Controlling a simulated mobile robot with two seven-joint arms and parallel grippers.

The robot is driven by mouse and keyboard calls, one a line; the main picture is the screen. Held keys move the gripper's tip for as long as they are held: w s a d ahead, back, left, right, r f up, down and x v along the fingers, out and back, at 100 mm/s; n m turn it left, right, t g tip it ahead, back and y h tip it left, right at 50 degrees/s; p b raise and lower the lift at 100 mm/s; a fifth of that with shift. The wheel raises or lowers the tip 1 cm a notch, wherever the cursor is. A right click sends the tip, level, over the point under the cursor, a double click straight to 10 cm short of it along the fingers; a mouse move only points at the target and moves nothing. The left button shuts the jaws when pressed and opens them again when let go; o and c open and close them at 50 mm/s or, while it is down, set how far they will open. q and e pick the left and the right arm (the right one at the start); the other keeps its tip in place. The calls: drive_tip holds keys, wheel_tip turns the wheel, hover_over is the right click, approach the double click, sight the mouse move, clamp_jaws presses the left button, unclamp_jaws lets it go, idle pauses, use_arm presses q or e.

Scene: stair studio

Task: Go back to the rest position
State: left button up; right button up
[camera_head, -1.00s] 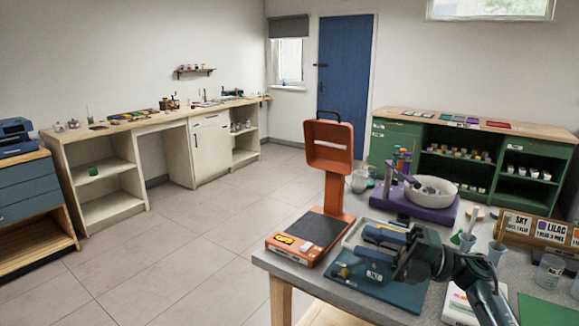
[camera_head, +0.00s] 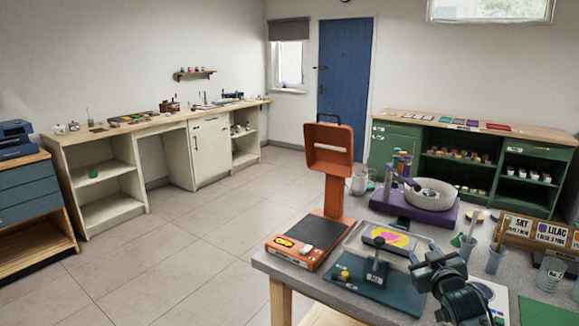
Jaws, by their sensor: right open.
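My right gripper (camera_head: 424,264) is at the front of the grey worktable, with its arm coming in from the bottom right. It is open, and I see nothing between its fingers. It is just right of a teal-based stand with a dark upright post (camera_head: 376,272), with a visible gap to the post. My left gripper is not in view.
A pale tray (camera_head: 352,240) with a yellow and pink piece lies behind the post. An orange stand (camera_head: 328,205) is to the left, and a purple-based device with a bowl (camera_head: 433,192) behind. Cups (camera_head: 497,258) and a label rack (camera_head: 540,232) are at right. Open floor (camera_head: 190,255) lies left of the table.

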drive_tip(key=s+a+f+g+y, duration=0.25)
drive_tip(key=s+a+f, duration=0.65)
drive_tip(key=s+f, duration=0.5)
drive_tip(key=s+a+f+g, duration=0.1)
drive_tip(key=s+a+f, duration=0.1)
drive_tip(key=s, duration=0.5)
drive_tip(key=s+a+f+g+y, duration=0.1)
drive_tip(key=s+a, duration=0.3)
drive_tip(key=s, duration=0.4)
drive_tip(key=s+a+f+g, duration=0.1)
drive_tip(key=s+a+f, duration=0.2)
drive_tip(key=s, duration=0.4)
drive_tip(key=shift+s+y, duration=0.25)
drive_tip(key=shift+y, duration=0.1)
